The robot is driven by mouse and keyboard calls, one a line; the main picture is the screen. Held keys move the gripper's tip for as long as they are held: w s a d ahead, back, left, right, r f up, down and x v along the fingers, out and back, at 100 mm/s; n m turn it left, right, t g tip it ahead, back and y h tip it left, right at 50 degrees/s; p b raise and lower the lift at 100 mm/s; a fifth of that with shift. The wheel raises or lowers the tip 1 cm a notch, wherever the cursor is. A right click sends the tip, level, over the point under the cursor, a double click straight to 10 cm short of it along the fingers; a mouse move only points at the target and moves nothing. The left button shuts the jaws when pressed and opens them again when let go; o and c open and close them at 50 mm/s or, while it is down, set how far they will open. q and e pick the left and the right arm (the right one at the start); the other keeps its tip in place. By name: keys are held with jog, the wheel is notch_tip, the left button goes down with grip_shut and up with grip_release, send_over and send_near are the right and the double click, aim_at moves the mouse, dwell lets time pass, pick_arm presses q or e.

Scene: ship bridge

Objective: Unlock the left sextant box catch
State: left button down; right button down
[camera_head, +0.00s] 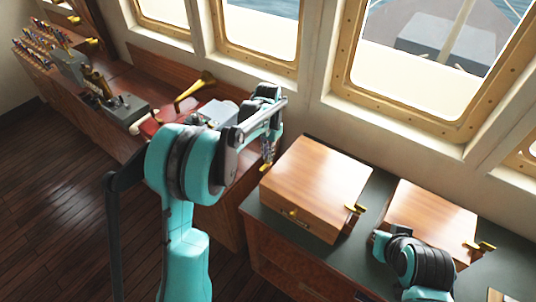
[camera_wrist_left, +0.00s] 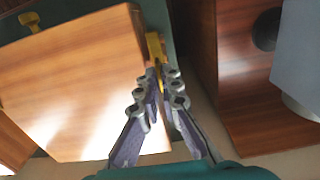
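The left sextant box is a closed brown wooden box (camera_head: 318,170) on the dark green counter top. A brass catch (camera_head: 355,209) sits on its right side, and a brass fitting (camera_head: 295,215) is on its front. In the left wrist view, the box (camera_wrist_left: 75,85) fills the left half, with a brass catch (camera_wrist_left: 154,46) at its near right edge. My left gripper (camera_wrist_left: 163,72) has its fingers drawn close together with this brass piece between the tips. In the head view my left gripper (camera_head: 268,152) is beside the box's left edge. My right gripper is out of view.
A second wooden box (camera_head: 430,220) with a brass catch (camera_head: 480,247) stands to the right, partly behind my right arm. A red-brown cabinet (camera_head: 225,180) with instruments stands left, across a gap. Windows line the wall behind.

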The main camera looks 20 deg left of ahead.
pick_arm(q)
jog(key=c, duration=1.7)
grip_release()
notch_tip(320, 180, up, 12)
jog(key=s+f+n+t+b, duration=0.1)
jog(key=s+f+b, duration=0.3)
jog(key=s, duration=0.4)
jog(key=s+f+n+t+b, duration=0.1)
jog(key=s+f+t+b, duration=0.2)
jog(key=s+f, duration=0.3)
jog(key=s+f+n+t+b, duration=0.2)
jog(key=s+f+b, duration=0.3)
jog(key=s, duration=0.7)
jog(key=shift+a+f+t, duration=0.15)
jog(key=shift+f+t, duration=0.2)
jog(key=shift+t, duration=0.25)
